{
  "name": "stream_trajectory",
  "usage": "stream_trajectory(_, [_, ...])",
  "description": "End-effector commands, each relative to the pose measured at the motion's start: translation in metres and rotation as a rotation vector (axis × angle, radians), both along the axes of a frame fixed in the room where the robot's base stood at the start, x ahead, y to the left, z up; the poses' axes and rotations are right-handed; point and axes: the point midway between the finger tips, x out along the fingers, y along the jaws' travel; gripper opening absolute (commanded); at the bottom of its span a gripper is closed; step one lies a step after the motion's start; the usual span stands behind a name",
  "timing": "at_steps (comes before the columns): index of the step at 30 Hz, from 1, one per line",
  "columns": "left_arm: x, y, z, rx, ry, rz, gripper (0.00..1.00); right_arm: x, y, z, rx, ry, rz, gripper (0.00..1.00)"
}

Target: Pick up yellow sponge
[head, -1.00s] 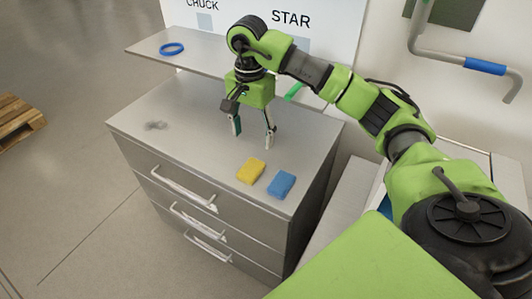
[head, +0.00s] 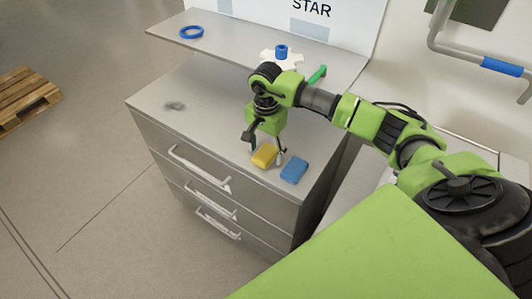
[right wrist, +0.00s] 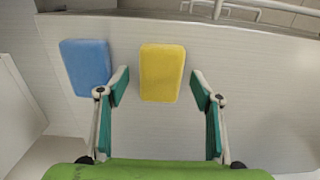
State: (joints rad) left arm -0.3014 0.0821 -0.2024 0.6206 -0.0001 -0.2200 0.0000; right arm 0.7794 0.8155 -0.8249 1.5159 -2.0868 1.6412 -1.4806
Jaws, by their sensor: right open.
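The yellow sponge (head: 264,156) lies flat on the metal cabinet top near its front edge. In the right wrist view the yellow sponge (right wrist: 162,72) is between and just ahead of the open fingertips, with a gap on each side. My right gripper (head: 267,152) is open and empty, pointing down over the sponge; it also shows in the right wrist view (right wrist: 160,90). In the head view the gripper partly hides the sponge's surroundings. My left gripper is not in view.
A blue sponge (head: 294,170) lies beside the yellow one, and in the right wrist view this blue sponge (right wrist: 86,67) is close to the left finger. A raised shelf (head: 232,43) holds a blue ring (head: 191,32). A dark smudge (head: 174,106) marks the clear left part of the top.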

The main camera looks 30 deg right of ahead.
Motion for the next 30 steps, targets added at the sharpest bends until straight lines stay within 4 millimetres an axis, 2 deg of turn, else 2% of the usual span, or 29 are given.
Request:
stream_trajectory(4, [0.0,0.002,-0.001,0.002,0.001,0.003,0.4,0.0,0.0,0.0,0.0,-0.001,0.0,0.6])
stream_trajectory(8, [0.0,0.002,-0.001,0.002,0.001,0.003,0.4,0.0,0.0,0.0,0.0,-0.001,0.0,0.26])
stream_trajectory(9, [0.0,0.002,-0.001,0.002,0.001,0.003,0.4,0.0,0.0,0.0,0.0,-0.001,0.0,0.23])
stream_trajectory(23, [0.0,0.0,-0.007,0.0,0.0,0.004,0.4,0.002,0.0,0.006,0.0,-0.004,0.0,0.23])
stream_trajectory(28, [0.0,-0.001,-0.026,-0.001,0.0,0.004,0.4,0.002,-0.001,0.029,-0.002,-0.009,0.001,0.23])
stream_trajectory(30, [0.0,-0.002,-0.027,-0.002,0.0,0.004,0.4,-0.012,-0.003,0.045,-0.003,-0.007,0.002,0.23])
